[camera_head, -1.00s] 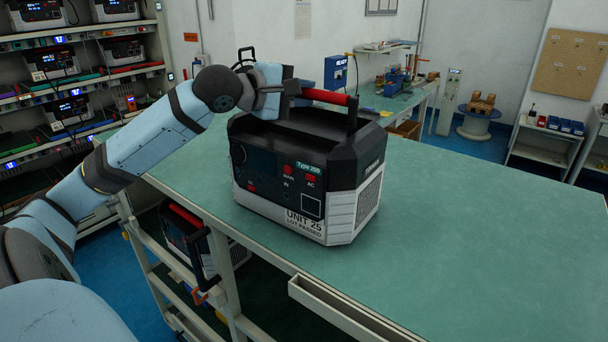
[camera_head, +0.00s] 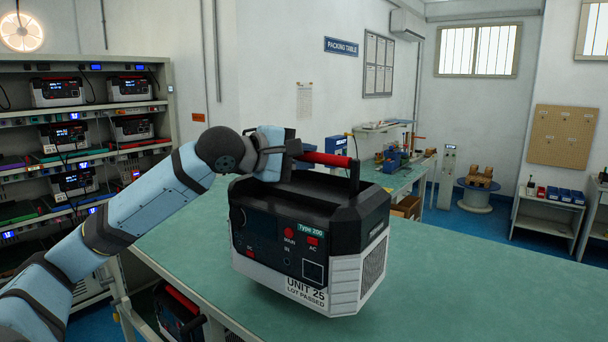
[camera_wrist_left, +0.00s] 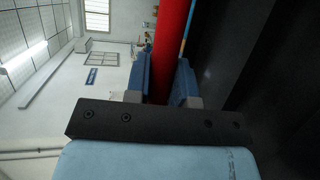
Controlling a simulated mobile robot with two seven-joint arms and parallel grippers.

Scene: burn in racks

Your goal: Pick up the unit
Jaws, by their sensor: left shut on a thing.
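The unit (camera_head: 300,235) is a black and light grey box with a red top handle (camera_head: 325,159) and a label reading "UNIT 25 LOT PASSED". It is roughly upright over the green tabletop (camera_head: 450,275) and appears to hang slightly above it. My left gripper (camera_head: 292,150) is shut on the handle near its left end. In the left wrist view, the red handle (camera_wrist_left: 172,50) runs between the two blue fingers of my left gripper (camera_wrist_left: 163,85). My right gripper is not in view.
A rack (camera_head: 90,120) with several similar units stands at the left. Another unit (camera_head: 178,312) sits below the table at the lower left. The tabletop to the right is clear.

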